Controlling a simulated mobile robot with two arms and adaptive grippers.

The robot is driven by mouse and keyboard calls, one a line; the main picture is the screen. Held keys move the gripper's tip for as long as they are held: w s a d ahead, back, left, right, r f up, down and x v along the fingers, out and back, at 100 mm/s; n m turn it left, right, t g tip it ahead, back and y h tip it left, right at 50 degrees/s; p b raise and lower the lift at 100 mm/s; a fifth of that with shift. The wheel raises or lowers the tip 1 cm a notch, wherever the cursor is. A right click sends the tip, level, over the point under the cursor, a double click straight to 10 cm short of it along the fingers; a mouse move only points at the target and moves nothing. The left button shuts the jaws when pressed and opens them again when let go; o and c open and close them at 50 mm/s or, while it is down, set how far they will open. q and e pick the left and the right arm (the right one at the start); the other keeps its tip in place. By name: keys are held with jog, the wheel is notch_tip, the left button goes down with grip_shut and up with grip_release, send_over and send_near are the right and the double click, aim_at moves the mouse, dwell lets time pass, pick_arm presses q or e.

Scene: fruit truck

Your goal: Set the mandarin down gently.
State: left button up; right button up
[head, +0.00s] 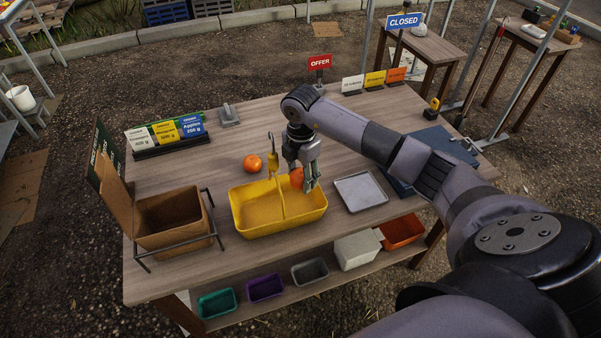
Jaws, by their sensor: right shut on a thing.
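My right gripper (303,180) is shut on a mandarin (296,179), an orange fruit partly hidden by the fingers. It holds the mandarin over the right part of the yellow basket (250,227), near its back rim. I cannot tell whether the mandarin touches the basket. Another orange fruit (253,163) lies on the wooden table just behind the basket. The basket has a thin upright handle and its visible floor looks empty. My left gripper is not in view.
A grey tray (361,191) lies right of the basket. A cardboard box (172,222) in a wire stand is to the left. Price cards (166,134) and an OFFER sign (320,63) stand along the back. Small bins, including a purple one (265,287), sit on the lower shelf.

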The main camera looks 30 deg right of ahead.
notch_tip(320, 180, down, 3)
jog(key=shift+b, duration=0.9)
jog(key=b, duration=0.4)
send_over(301, 206)
jog(key=shift+f, duration=2.7)
jog(key=shift+f+b, duration=0.35)
jog(key=shift+f, duration=0.65)
jog(key=o, duration=1.4)
jog(key=shift+c, duration=0.2)
jog(key=shift+r+p, duration=5.1)
jog(key=shift+r, duration=1.45)
